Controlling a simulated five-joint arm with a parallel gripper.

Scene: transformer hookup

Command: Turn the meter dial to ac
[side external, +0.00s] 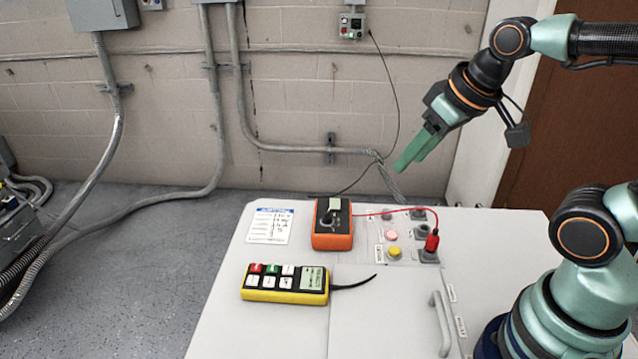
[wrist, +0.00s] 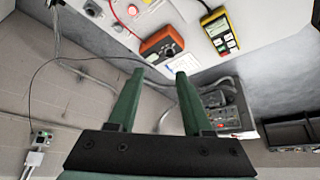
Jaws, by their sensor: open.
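The orange meter (side external: 333,241) with a black face lies on the white bench top, near its back edge. Its dial (side external: 328,218) is a small dark knob on the face, below the screen; its pointer setting is too small to read. The meter also shows in the wrist view (wrist: 153,38), beyond the fingertips. My gripper (side external: 409,164) has green fingers, spread apart and empty. It hangs in the air above and to the right of the meter, touching nothing. In the wrist view, its fingers (wrist: 160,73) frame a gap just short of the meter.
A red lead runs from the meter to a red plug (side external: 432,241) in a grey socket. Red and yellow buttons (side external: 394,253) stand beside it. A yellow handheld device (side external: 285,297) lies in front of the meter, a printed card (side external: 270,226) to its left. A handle (side external: 440,322) sticks up in front.

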